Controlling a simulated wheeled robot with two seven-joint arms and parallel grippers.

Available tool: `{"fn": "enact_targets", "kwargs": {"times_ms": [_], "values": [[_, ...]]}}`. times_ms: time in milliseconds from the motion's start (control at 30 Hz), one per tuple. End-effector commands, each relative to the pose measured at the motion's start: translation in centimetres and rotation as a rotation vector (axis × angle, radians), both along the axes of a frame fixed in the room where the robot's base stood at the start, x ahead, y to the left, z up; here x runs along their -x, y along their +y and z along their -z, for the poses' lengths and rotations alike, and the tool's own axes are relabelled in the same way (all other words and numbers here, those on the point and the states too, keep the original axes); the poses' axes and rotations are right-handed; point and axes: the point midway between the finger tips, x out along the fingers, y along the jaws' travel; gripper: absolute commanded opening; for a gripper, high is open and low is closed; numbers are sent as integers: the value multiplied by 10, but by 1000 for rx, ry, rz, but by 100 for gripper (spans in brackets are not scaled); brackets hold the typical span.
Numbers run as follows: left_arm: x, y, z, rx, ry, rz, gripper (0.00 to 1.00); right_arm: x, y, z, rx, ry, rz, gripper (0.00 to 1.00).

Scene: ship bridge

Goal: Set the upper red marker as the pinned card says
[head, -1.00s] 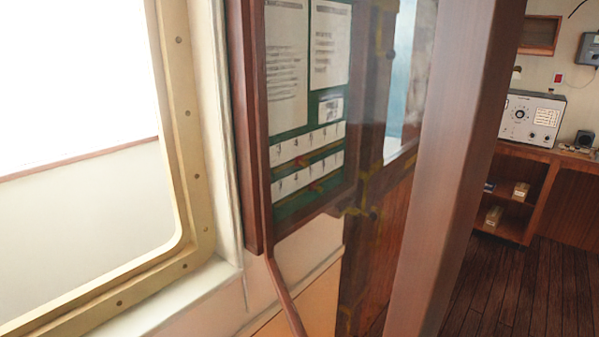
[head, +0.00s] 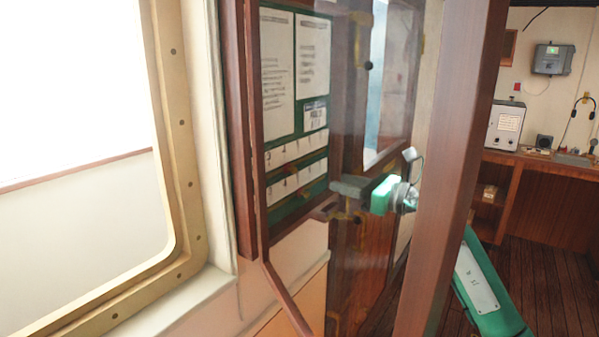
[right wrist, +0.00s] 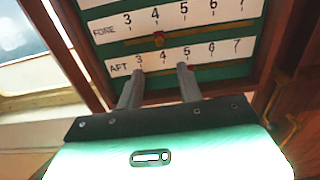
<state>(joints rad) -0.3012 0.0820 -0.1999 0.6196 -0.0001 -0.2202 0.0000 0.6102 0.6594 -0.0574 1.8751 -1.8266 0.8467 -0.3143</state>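The upper red marker (right wrist: 159,40) sits on the FORE slot, just under the 4. The lower marker is not clearly visible; a little red shows by my right finger on the AFT row. My right gripper (right wrist: 161,69) is open and empty, its fingers apart over the AFT row (right wrist: 215,50), below the upper marker. In the head view the right gripper (head: 340,188) is seen through the glass, in front of the green board (head: 300,152). Two white sheets (head: 278,70) and a small card (head: 314,113) are pinned above the scales; their text is too blurred to read. My left gripper is out of view.
An open glazed wooden door (head: 450,170) stands between the head camera and my right arm. A wooden frame (head: 252,130) surrounds the board. A window (head: 180,150) is on the left. A desk with equipment (head: 503,125) is at the back right.

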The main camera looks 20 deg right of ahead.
Motion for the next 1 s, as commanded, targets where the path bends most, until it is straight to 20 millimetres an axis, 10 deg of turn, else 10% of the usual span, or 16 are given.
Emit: {"fn": "enact_targets", "kwargs": {"times_ms": [533, 1000], "values": [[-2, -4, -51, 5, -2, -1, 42, -81, 64, -4, -7, 3, -3, 37], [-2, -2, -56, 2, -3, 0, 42, -96, 75, 0, -4, 2, -1, 37]]}}
